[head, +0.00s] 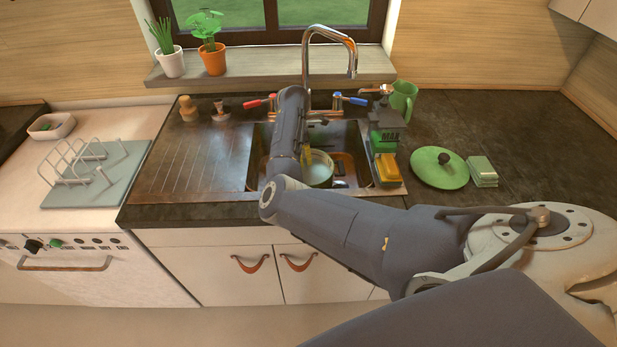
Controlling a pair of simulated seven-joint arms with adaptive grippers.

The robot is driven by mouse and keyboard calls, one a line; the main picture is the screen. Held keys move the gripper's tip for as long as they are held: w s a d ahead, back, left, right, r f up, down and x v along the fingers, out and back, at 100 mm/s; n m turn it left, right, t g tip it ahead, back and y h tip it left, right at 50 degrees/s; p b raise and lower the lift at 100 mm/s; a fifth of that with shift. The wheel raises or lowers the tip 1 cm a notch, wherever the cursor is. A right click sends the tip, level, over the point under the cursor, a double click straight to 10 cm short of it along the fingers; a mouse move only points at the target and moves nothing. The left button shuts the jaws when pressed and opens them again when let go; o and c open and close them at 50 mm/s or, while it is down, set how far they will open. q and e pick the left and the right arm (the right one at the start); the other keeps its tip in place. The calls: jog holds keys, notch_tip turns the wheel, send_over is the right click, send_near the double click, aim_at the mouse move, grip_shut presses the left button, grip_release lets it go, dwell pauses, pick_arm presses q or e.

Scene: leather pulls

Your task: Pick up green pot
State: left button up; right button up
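The green pot (319,174) sits in the sink basin, with its pale inside and part of its rim showing. My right arm reaches in from the right and bends up over the basin, covering the pot's left side. A green lid (436,170) with a dark knob lies on the counter to the right. My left gripper is not in view.
The metal sink (255,178) has a tall curved tap (350,60) behind it. A green jug (404,97) is behind. The drainboard (190,160) is mostly clear; a dish rack (80,165) is left.

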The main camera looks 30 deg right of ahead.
aim_at(305, 168)
jog(key=shift+s+d+f, duration=0.1)
jog(key=shift+d+f, duration=0.05)
jog(key=shift+f, duration=1)
jog(key=shift+d+f, duration=0.15)
jog(key=shift+f, duration=0.95)
jog(key=shift+c, duration=0.3)
grip_shut()
jog(key=shift+r, duration=0.1)
